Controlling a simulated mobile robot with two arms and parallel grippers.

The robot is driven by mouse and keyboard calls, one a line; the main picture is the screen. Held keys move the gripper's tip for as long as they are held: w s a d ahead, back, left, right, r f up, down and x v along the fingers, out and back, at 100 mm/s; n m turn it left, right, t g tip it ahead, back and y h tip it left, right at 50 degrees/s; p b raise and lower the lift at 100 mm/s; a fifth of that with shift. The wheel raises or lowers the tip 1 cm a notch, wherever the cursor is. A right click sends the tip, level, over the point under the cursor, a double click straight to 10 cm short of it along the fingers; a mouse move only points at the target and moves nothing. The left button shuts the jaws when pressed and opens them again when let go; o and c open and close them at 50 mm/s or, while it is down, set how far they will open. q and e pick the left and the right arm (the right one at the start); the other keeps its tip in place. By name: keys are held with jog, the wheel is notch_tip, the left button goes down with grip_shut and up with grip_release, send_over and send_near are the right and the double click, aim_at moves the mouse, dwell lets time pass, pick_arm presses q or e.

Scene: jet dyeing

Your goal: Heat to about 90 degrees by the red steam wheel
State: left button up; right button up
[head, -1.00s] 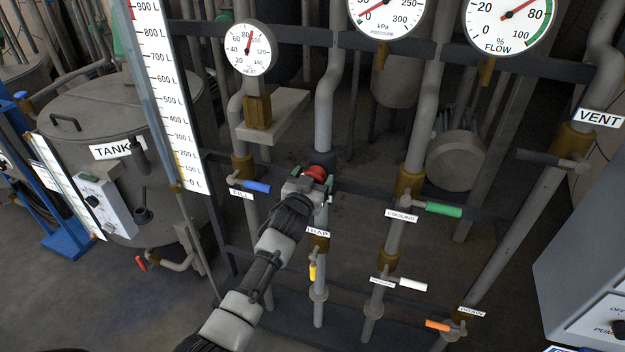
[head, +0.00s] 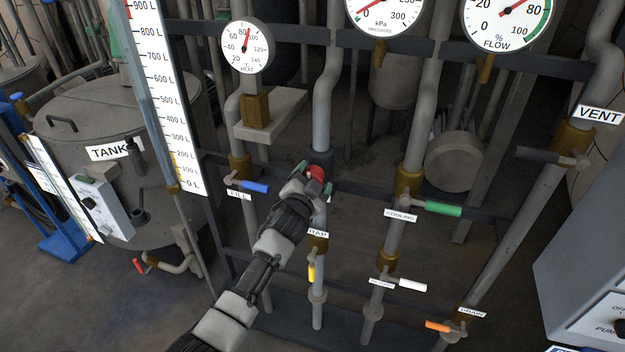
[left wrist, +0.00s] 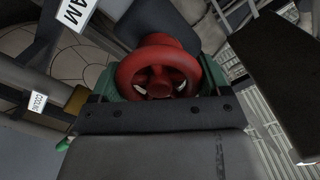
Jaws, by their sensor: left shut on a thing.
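The red steam wheel (head: 316,172) sits on a vertical pipe in the middle of the head view. My left gripper (head: 315,178) is shut on it, with a green finger on each side. In the left wrist view the red wheel (left wrist: 158,50) fills the space between the fingers (left wrist: 158,88), in front of a dark fitting. The round white heat gauge (head: 246,47) is at the upper left. Its red needle points nearly straight up, between 80 and 100. My right gripper is not in view.
Blue fill (head: 254,187), green cooling (head: 443,209), yellow (head: 311,272), white (head: 412,285) and orange drain (head: 437,326) handles stand on pipes around the wheel. A tank (head: 100,105) is at left. A grey control box (head: 590,265) is at right.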

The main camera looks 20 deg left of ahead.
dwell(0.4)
pick_arm(q)
jog(key=o, duration=0.9)
jog(key=shift+s, duration=0.1)
jog(key=s+b, duration=0.1)
jog(key=s, duration=0.9)
jog(key=shift+s+a, duration=0.15)
jog(key=shift+s, duration=0.2)
jog(key=shift+f, duration=0.1)
